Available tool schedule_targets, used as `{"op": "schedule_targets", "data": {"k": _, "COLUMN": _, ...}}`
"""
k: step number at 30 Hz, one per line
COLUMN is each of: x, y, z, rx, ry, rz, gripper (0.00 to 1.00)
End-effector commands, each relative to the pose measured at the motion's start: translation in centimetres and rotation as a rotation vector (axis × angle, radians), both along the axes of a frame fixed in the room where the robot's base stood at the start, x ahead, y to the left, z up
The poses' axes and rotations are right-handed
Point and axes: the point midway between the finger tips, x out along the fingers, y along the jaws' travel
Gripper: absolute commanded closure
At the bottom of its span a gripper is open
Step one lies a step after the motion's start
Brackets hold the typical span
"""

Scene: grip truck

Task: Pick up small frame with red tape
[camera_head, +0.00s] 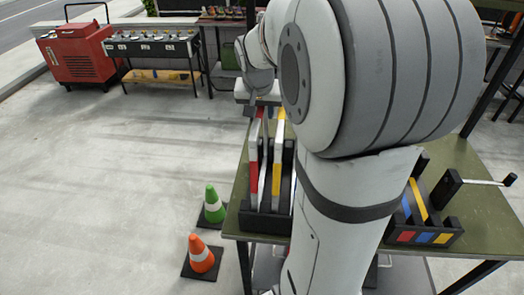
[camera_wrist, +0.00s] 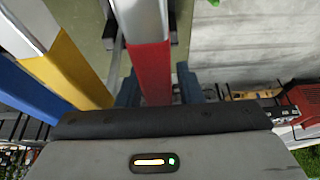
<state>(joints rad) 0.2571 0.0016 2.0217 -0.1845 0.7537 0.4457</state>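A frame with red tape and a white section (camera_head: 255,165) stands in a black rack (camera_head: 262,222) on the left side of the green table. In the wrist view the red-taped frame (camera_wrist: 151,72) runs between the two dark fingers of my gripper (camera_wrist: 160,92). The fingers are apart, one on each side of it, with a narrow gap showing on the right; firm contact is not visible.
A yellow-taped frame (camera_head: 277,165) stands close beside it; the wrist view also shows a blue-taped one (camera_wrist: 30,92). A smaller rack (camera_head: 425,238) with blue and yellow pieces sits right of my arm. Green (camera_head: 213,205) and orange (camera_head: 201,255) cones stand on the floor left of the table (camera_head: 475,215).

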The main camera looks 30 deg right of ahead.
Motion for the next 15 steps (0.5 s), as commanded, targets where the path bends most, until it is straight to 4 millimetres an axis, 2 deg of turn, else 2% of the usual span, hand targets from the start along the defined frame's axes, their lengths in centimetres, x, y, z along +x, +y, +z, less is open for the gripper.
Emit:
{"op": "schedule_targets", "data": {"k": 1, "x": -0.01, "y": -0.01, "z": 0.00, "rx": 0.000, "ry": 0.000, "rz": 0.000, "gripper": 0.71}}
{"op": "schedule_targets", "data": {"k": 11, "x": -0.02, "y": -0.05, "z": -0.01, "rx": 0.000, "ry": 0.000, "rz": -0.001, "gripper": 0.98}}
{"op": "schedule_targets", "data": {"k": 15, "x": -0.02, "y": -0.06, "z": -0.01, "rx": 0.000, "ry": 0.000, "rz": -0.001, "gripper": 1.00}}
